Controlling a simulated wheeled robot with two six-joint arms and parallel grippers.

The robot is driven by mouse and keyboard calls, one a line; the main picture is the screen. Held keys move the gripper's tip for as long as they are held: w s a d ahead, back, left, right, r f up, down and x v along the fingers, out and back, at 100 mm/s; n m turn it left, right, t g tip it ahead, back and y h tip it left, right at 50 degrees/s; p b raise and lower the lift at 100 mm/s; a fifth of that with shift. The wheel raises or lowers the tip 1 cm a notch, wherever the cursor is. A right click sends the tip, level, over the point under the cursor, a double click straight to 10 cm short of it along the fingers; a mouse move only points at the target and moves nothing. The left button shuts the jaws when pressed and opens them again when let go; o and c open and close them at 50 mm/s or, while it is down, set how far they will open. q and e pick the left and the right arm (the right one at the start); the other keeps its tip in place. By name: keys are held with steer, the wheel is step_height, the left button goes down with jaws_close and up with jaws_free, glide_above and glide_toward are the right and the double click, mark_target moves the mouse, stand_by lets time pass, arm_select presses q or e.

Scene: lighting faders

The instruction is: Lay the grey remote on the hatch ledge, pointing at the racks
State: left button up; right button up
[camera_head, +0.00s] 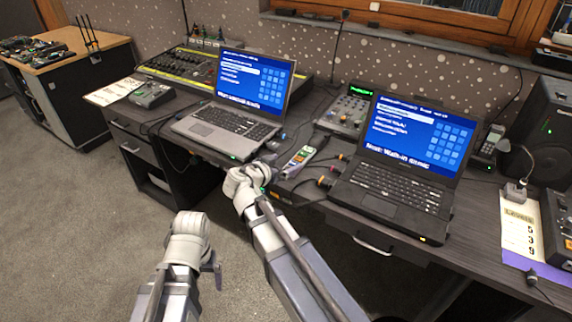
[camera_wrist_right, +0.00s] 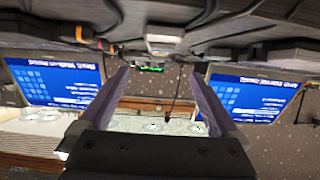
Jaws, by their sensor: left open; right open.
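A slim pale-grey remote-like handset with coloured buttons (camera_head: 298,161) lies on the desk between the two laptops, near the front edge. The hatch ledge (camera_head: 425,41) is the long grey sill under the wooden frame on the back wall. My right gripper (camera_head: 262,170) is at the desk's front edge, just left of the handset; its fingers are hard to make out there. The right wrist view, upside down, shows it open and empty (camera_wrist_right: 160,75), facing the desk. My left gripper (camera_head: 212,262) is open, low over the floor in front of the desk.
The left laptop (camera_head: 237,110) and right laptop (camera_head: 405,160) flank the handset. A small mixer (camera_head: 347,108) stands behind it, and cable plugs (camera_head: 330,178) lie to its right. A phone-like handset (camera_head: 490,142) and speaker (camera_head: 543,130) stand at right. The carpet (camera_head: 70,220) is clear at left.

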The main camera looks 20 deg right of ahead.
mark_target(298, 158)
steer(key=x, duration=0.2)
steer(key=shift+w+d+r, duration=0.1)
steer(key=shift+w+d, duration=0.15)
steer(key=shift+b+x, duration=0.65)
steer(key=shift+x, duration=0.65)
steer(key=shift+w+d+f+b, duration=0.1)
steer(key=shift+d+f+b, duration=0.1)
steer(key=shift+f+b, duration=0.15)
steer(key=b+x, duration=0.1)
steer(key=x, duration=0.1)
steer(key=b+x, duration=0.1)
steer(key=x, duration=0.1)
steer(key=shift+w+f, duration=0.1)
steer(key=shift+f, duration=0.25)
jaws_close()
steer(key=shift+r, duration=0.15)
